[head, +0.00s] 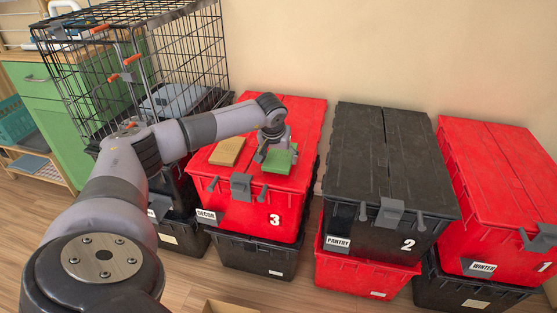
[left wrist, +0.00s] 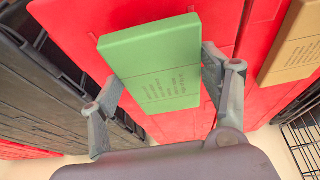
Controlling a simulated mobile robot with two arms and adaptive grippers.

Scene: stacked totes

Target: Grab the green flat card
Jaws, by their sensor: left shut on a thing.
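The green flat card (head: 283,160) is a thick green slab on the lid of the red tote marked 3 (head: 233,204). In the left wrist view the green card (left wrist: 155,62) has small dark print on its face. My left gripper (head: 275,152) is shut on the green card, with one finger at each side of it. Whether the card touches the lid or is just above it I cannot tell. My right gripper is not in view.
A tan slab (head: 227,151) lies left of the green card on the same lid. A black tote marked 2 (head: 365,160) and a red tote marked 1 (head: 490,190) stand to the right. A black wire cage (head: 180,75) stands behind left.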

